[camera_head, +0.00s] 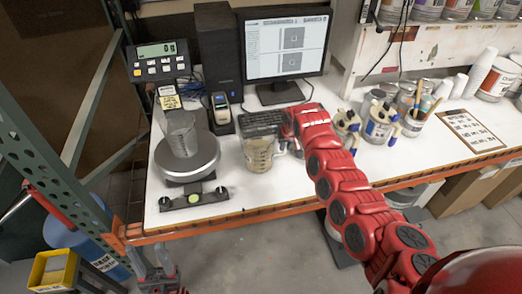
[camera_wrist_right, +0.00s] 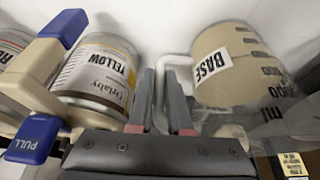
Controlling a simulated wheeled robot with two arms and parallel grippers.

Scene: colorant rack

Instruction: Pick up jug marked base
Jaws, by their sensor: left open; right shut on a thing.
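The jug marked base (camera_head: 259,154) is a clear measuring jug with beige contents on the white table, right of the scale. Its BASE label shows in the right wrist view, where the jug (camera_wrist_right: 232,62) looks tilted by the camera angle. My right gripper (camera_head: 284,143) reaches in from the right at the jug's handle side. In the wrist view the right gripper's fingers (camera_wrist_right: 166,88) are closed on the jug's pale handle, partly hidden between them. My left gripper (camera_head: 160,275) is open, low in front of the table at bottom left, away from the jug.
A clear cup (camera_head: 181,134) stands on the round scale (camera_head: 187,158), whose display (camera_head: 158,61) reads 0. A keyboard (camera_head: 262,120) and monitor (camera_head: 287,48) are behind the jug. A YELLOW can (camera_wrist_right: 98,74) is close to the right gripper. Cans (camera_head: 379,126) stand right of the arm.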

